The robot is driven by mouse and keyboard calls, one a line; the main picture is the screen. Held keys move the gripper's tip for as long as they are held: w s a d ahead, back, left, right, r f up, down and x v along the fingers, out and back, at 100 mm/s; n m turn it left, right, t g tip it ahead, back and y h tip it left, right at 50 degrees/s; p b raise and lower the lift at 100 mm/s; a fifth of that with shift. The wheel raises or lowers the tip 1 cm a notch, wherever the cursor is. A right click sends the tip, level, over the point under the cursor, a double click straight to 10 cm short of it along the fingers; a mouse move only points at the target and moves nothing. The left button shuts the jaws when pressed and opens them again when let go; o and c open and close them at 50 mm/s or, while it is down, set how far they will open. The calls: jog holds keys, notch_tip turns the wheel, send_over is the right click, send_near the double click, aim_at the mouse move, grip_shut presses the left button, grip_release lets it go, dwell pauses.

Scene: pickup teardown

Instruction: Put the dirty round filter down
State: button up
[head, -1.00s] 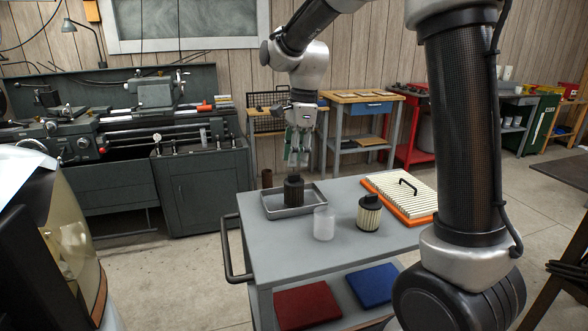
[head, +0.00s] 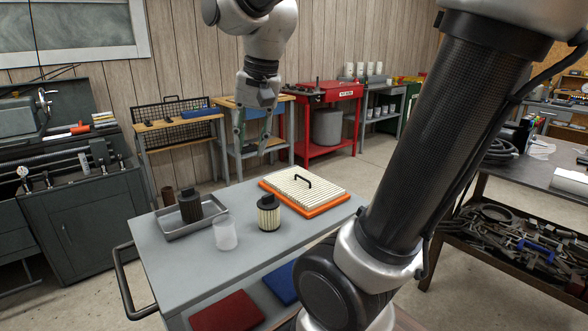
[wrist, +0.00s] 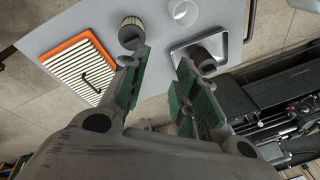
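The dirty round filter (head: 190,208), dark with a black cap, stands upright in a shallow grey metal tray (head: 222,203) on the cart. It also shows in the wrist view (wrist: 203,60), beyond my right-hand finger. My gripper (head: 252,146) is in the air above the cart's back side, to the right of the tray and apart from the filter. In the wrist view my gripper (wrist: 160,64) has its two green-padded fingers spread, with only bare cart top between them.
On the grey cart (head: 165,250) stand a clear cup (head: 225,234), a pale round filter with a black cap (head: 269,214) and an orange-framed panel filter (head: 318,187). A dark workbench (head: 500,190) is at the right. A lathe stands at the left.

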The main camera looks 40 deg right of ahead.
jog(key=s+d+f+n+t, duration=0.1)
jog(key=s+d+f+n, duration=0.1)
jog(key=s, duration=0.3)
jog(key=s+d+f+n, duration=0.2)
jog(key=s+n, duration=0.3)
jog(key=shift+s+f+n+t+h, duration=0.3)
jog(key=shift+f+t+h, duration=0.05)
jog(key=shift+t+h, duration=0.05)
